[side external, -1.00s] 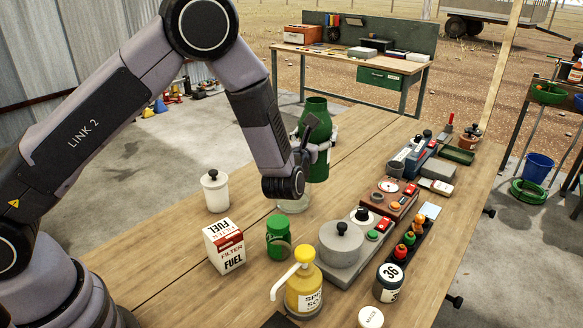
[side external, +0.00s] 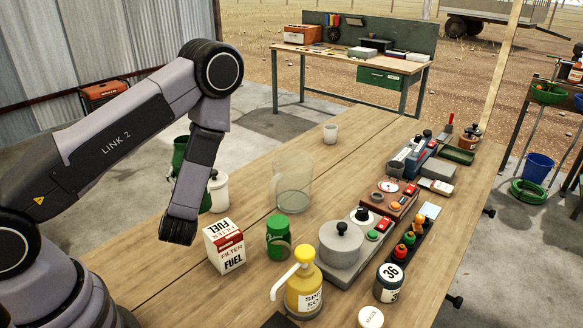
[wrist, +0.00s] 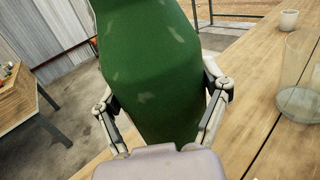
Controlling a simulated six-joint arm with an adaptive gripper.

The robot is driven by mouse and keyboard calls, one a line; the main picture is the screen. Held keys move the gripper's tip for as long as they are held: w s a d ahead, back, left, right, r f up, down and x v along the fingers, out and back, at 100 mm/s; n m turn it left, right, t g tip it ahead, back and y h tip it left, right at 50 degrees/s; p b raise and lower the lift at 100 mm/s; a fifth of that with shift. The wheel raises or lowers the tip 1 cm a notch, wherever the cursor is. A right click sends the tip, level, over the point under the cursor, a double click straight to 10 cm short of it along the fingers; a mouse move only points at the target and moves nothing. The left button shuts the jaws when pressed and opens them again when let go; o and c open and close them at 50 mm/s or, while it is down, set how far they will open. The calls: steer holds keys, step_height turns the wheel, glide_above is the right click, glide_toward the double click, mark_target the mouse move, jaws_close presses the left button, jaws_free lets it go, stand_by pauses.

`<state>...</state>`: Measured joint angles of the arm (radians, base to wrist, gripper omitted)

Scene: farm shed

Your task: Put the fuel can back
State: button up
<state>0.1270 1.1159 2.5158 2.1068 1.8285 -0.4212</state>
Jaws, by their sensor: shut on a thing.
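A large green can (wrist: 155,70) with pale scuffs fills the middle of the wrist view, between the two fingers of my gripper (wrist: 163,98). My gripper is shut on it. In the side view the green can (side external: 180,155) shows only partly behind my arm, near the table's far left edge, with the floor behind it. My fingers are mostly hidden there, and the can's base and any label are hidden. I cannot tell how high it is above the table.
A clear glass jar (side external: 293,187), a white lidded jar (side external: 218,192), a fuel filter box (side external: 225,247), a small green jar (side external: 279,238) and a yellow pump bottle (side external: 304,288) stand nearby. A white cup (side external: 330,133) stands farther back. Bare wood surrounds the cup.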

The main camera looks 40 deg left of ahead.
steer(key=s+a+f+n+g+y, duration=0.1)
steer(key=s+a+f, duration=0.2)
steer(key=f, duration=0.7)
steer(key=shift+s, duration=0.2)
steer(key=shift+f, duration=0.1)
steer(key=o, duration=1.2)
steer(key=shift+f, duration=0.1)
